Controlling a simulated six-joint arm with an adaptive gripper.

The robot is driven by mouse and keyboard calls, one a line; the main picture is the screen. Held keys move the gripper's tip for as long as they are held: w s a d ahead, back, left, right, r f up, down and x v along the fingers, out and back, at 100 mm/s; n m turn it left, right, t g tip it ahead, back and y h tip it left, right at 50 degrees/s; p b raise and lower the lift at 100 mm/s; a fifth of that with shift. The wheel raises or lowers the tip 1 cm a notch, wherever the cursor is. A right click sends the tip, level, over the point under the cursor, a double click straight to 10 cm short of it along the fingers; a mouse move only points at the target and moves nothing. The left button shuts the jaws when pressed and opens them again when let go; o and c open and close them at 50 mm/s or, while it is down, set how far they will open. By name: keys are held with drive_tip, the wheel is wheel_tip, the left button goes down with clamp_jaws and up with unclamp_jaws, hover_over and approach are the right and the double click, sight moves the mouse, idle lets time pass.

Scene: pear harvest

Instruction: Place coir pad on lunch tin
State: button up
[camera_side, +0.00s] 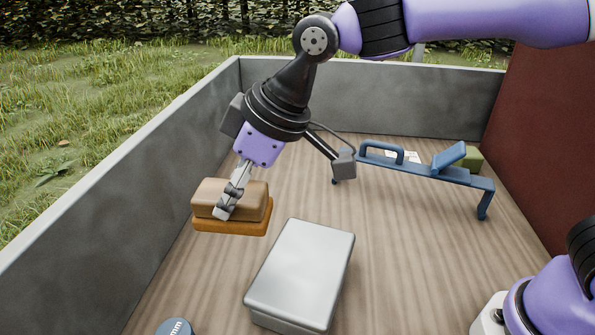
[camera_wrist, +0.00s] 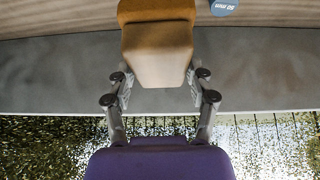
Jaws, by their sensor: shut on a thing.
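The coir pad (camera_side: 232,190) looks like a tan block joined to an orange-brown lower layer (camera_side: 232,224), near the left wall in the side view. My gripper (camera_side: 224,208) is shut on the tan part, tilted, with a finger along its near face. In the wrist view the coir pad (camera_wrist: 158,60) sits between both fingers of my gripper (camera_wrist: 160,88). I cannot tell whether its underside touches the floor. The lunch tin (camera_side: 302,268) is a closed silver box with a flat, bare lid, on the wooden floor to the right of and nearer than the pad.
A blue frame with a handle (camera_side: 425,172) stands at the back right, with a green block (camera_side: 472,157) behind it. A round blue disc (camera_side: 176,328) lies at the front left. Grey walls (camera_side: 110,185) and a dark red panel (camera_side: 555,110) bound the bed.

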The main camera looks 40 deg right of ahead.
drive_tip(key=s+d+r, duration=0.2)
drive_tip(key=s+r, duration=0.1)
drive_tip(key=s, duration=1.3)
hover_over(311, 263)
wheel_tip(311, 263, down, 7)
drive_tip(key=shift+f, duration=1.9)
drive_tip(key=shift+f, duration=0.15)
drive_tip(key=o, duration=1.2)
